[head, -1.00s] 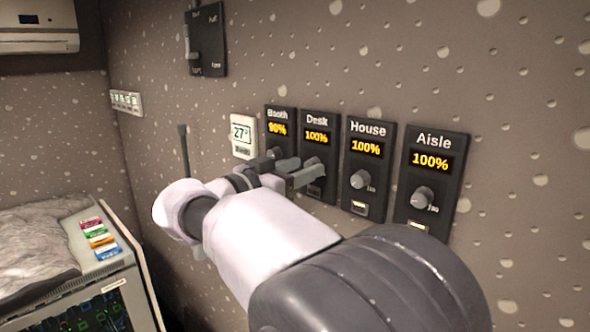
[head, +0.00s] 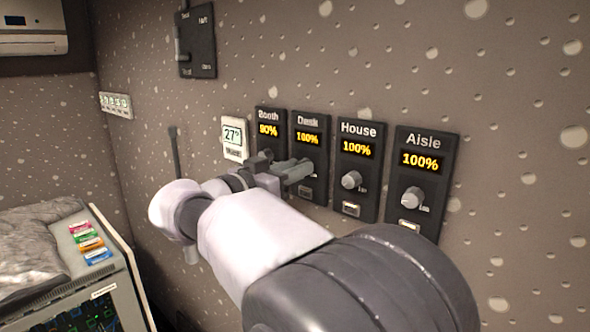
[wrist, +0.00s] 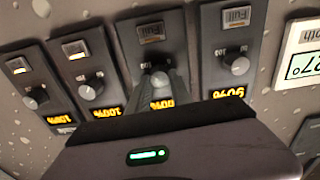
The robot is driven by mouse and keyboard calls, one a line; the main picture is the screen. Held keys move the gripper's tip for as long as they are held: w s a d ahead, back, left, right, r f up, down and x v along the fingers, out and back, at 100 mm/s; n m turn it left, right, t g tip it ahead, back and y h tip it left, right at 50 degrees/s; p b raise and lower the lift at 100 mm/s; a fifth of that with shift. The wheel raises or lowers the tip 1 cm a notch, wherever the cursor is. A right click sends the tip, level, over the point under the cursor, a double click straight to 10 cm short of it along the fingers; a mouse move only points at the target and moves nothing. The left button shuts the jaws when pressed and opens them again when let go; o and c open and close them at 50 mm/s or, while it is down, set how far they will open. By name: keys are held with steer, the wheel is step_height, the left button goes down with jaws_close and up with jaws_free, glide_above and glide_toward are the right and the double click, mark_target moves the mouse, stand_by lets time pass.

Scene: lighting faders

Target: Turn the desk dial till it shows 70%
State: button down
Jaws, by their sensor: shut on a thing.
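The Desk panel (head: 309,128) is on the wall between Booth and House, and its display reads 100%. Its dial (wrist: 159,79) shows in the wrist view between my fingertips; in the head view my gripper hides it. My gripper (head: 300,170) reaches the Desk panel and is shut on the dial. In the wrist view the gripper's fingers partly cover the Desk display (wrist: 162,103).
The Booth panel (head: 268,117) at left reads 90%. The House panel (head: 358,127) and Aisle panel (head: 425,142) at right both read 100%. A thermostat (head: 234,136) hangs left of Booth. A black slider panel (head: 197,42) is above.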

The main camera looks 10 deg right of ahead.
steer(key=shift+w+a+f+n+p, duration=0.1)
steer(key=shift+n+p, duration=2.1)
steer(key=shift+n, duration=5.5)
steer(key=c, duration=1.2)
jaws_free()
steer(key=shift+o, duration=0.2)
steer(key=p+v, duration=0.2)
steer(key=v, duration=1.5)
steer(key=shift+a, duration=0.15)
